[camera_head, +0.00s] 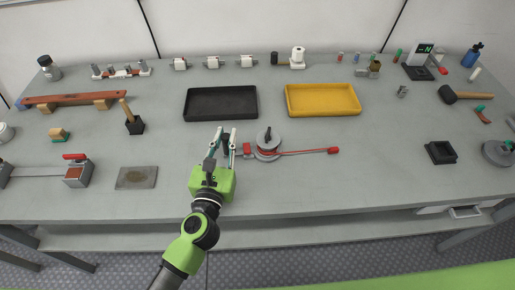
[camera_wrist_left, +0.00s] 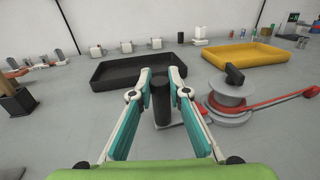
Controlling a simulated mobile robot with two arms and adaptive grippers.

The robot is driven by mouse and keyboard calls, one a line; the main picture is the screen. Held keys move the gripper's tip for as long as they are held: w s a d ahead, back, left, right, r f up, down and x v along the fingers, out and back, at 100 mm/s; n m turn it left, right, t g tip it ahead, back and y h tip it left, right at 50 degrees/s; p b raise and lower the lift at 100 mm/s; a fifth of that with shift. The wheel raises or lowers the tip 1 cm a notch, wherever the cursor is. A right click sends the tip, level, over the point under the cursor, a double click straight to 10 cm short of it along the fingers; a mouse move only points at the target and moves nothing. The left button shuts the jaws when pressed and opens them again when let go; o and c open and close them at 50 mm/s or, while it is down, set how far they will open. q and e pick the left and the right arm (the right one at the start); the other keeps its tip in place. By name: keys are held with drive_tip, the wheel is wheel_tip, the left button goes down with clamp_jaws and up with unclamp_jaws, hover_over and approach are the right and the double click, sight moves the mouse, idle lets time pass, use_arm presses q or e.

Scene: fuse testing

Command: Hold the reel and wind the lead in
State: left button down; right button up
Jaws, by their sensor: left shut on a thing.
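The grey reel (camera_head: 267,153) sits on the bench near the middle, with a dark crank knob on top. It also shows at the right in the left wrist view (camera_wrist_left: 228,102). The red lead (camera_head: 305,152) is around its drum and stretches out to the right, ending in a red plug (camera_head: 333,150). My left gripper (camera_head: 225,134) is left of the reel, shut on an upright black grip post (camera_wrist_left: 160,101) that stands on the reel's base. My right gripper is not in view.
A black tray (camera_head: 221,116) and a yellow tray (camera_head: 322,111) lie behind the reel. A flat grey plate (camera_head: 136,178) is to the left and a small black square holder (camera_head: 441,152) to the right. The bench in front of the reel is clear.

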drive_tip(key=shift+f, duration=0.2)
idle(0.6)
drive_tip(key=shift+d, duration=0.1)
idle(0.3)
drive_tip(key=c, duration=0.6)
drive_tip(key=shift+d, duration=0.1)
